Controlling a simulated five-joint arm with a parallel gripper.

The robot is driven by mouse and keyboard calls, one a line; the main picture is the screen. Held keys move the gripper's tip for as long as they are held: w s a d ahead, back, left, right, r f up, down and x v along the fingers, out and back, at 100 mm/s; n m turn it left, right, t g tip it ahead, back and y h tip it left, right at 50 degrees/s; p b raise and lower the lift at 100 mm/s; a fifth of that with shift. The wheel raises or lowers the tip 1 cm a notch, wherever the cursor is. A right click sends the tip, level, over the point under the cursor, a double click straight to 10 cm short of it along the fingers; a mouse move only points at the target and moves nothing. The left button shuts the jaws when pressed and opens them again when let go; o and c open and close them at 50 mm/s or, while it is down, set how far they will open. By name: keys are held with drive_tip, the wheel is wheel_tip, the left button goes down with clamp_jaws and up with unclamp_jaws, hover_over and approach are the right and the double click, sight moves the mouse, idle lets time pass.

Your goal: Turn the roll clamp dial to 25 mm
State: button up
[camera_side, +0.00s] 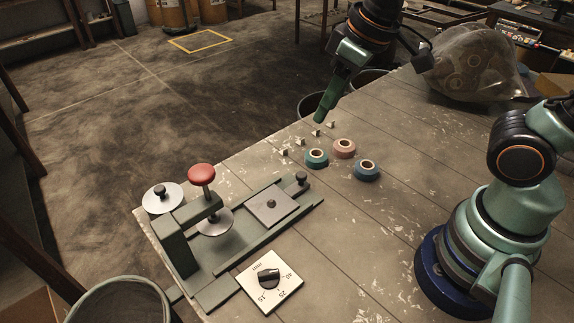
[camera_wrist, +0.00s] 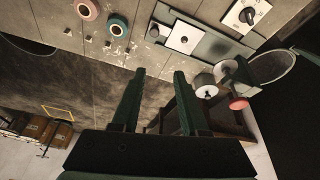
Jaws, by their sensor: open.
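The roll clamp dial (camera_side: 268,275) is a black knob on a white square plate with printed numbers, at the near edge of the bench in the side view. Its pointer direction is too small to read surely. It also shows at the top right of the wrist view (camera_wrist: 247,15). My gripper (camera_side: 320,118) is high at the back of the bench, beyond the tape rolls and far from the dial. In the wrist view its two fingers (camera_wrist: 160,75) are apart with nothing between them.
The green winding fixture (camera_side: 215,235) with a red knob (camera_side: 202,174) stands left of the dial. Teal (camera_side: 316,159), pink (camera_side: 345,149) and blue (camera_side: 367,171) tape rolls lie on the bench, near several small pale pieces. A bagged bulky object (camera_side: 470,65) sits at the back right. A bin (camera_side: 120,300) stands at front left.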

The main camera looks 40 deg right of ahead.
drive_tip(key=s+a+f+n+g, duration=0.15)
drive_tip(key=a+f+n, duration=0.3)
drive_tip(key=a, duration=0.75)
drive_tip(key=n+g+h, duration=0.1)
drive_tip(key=n+g, duration=0.1)
drive_tip(key=n, duration=0.2)
approach(264, 273)
wheel_tip(264, 273, down, 9)
drive_tip(key=shift+w+r, duration=0.1)
drive_tip(key=shift+w, duration=0.05)
clamp_jaws()
